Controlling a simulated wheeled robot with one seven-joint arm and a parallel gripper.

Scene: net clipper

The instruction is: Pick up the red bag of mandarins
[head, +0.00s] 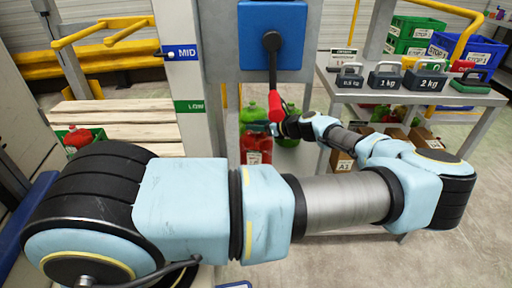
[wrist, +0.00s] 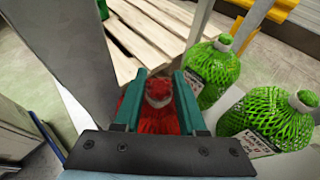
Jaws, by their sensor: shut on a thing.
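In the wrist view, the red bag of mandarins (wrist: 158,120) is between the two green fingers of my gripper (wrist: 160,95). Its pale, knobbed top stands up between the fingers, and my gripper is shut on it. The lower part of the bag is mostly hidden by the gripper. In the head view, a red bag with a pale label (head: 258,148) shows beyond my arm, just left of the gripper end (head: 274,130). I cannot tell there whether it is clear of its support.
Green net bags (wrist: 213,68) stand close to the right of my gripper. A wooden slatted surface (wrist: 150,35) lies ahead. A blue box with a red handle (head: 278,105) hangs above. A grey table (head: 400,96) with weights is right.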

